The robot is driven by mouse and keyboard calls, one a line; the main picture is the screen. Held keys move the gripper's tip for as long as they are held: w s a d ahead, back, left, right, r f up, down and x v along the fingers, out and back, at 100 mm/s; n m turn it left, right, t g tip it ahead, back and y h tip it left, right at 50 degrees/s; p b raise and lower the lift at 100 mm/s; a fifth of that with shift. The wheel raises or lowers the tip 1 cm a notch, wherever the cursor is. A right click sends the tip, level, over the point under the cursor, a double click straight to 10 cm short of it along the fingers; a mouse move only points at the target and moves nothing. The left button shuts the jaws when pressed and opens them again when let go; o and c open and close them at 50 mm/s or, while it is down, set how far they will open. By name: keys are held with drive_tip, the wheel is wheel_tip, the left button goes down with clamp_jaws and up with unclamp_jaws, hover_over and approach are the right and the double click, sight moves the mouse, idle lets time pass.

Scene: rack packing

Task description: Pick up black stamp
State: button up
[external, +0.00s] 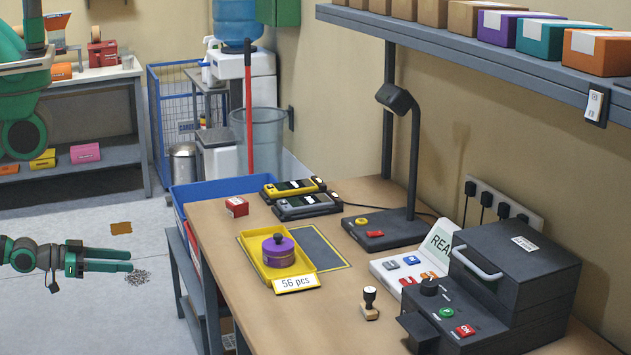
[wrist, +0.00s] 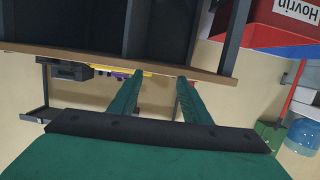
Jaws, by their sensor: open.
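A small stamp (external: 370,304) with a black handle and a light brown base stands upright on the wooden table (external: 228,285), near its front middle. I cannot make the stamp out in the wrist view. My gripper (external: 130,260) is at the left, off the table and well apart from the stamp, with its fingers pointing right toward the table's side. In the wrist view my gripper (wrist: 157,80) shows two green fingers apart with nothing between them; the table edge crosses beyond the tips.
A yellow tray (external: 256,264) with a purple round container (external: 278,250) lies left of the stamp. A black machine (external: 515,265) and a button panel (external: 405,268) stand right of it. A lamp (external: 400,160) and shelf (external: 480,45) rise behind. Bare tabletop lies around the stamp.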

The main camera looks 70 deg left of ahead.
drive_tip(key=w+d+r+h, duration=0.3)
drive_tip(key=w+d, duration=0.3)
drive_tip(key=w, duration=0.3)
drive_tip(key=w+d+r+t+h, duration=0.1)
drive_tip(key=w+d+r+h, duration=0.2)
drive_tip(key=w+d, duration=0.4)
drive_tip(key=w+d+r+h, duration=0.2)
drive_tip(key=w+d+r, duration=0.2)
drive_tip(key=w+d, duration=0.3)
drive_tip(key=shift+w+h, duration=0.4)
drive_tip(key=shift+w, duration=2.4)
drive_tip(key=w+d+r+m+g+h, duration=0.2)
drive_tip(key=w+d+r, duration=0.15)
drive_tip(key=d, duration=0.25)
drive_tip(key=w+d+r+m+g+h, duration=0.1)
drive_tip(key=w+d+r+m, duration=0.1)
drive_tip(key=w+d+m, duration=0.3)
drive_tip(key=m+g+y, duration=0.1)
drive_tip(key=m+g, duration=0.2)
drive_tip(key=g, duration=0.2)
approach(370, 289)
drive_tip(key=shift+m, duration=0.3)
drive_tip(key=x, duration=0.4)
drive_tip(key=shift+s+d+f, duration=0.15)
drive_tip(key=shift+f, duration=0.15)
drive_tip(key=shift+x, duration=3)
drive_tip(key=shift+f, duration=0.1)
clamp_jaws()
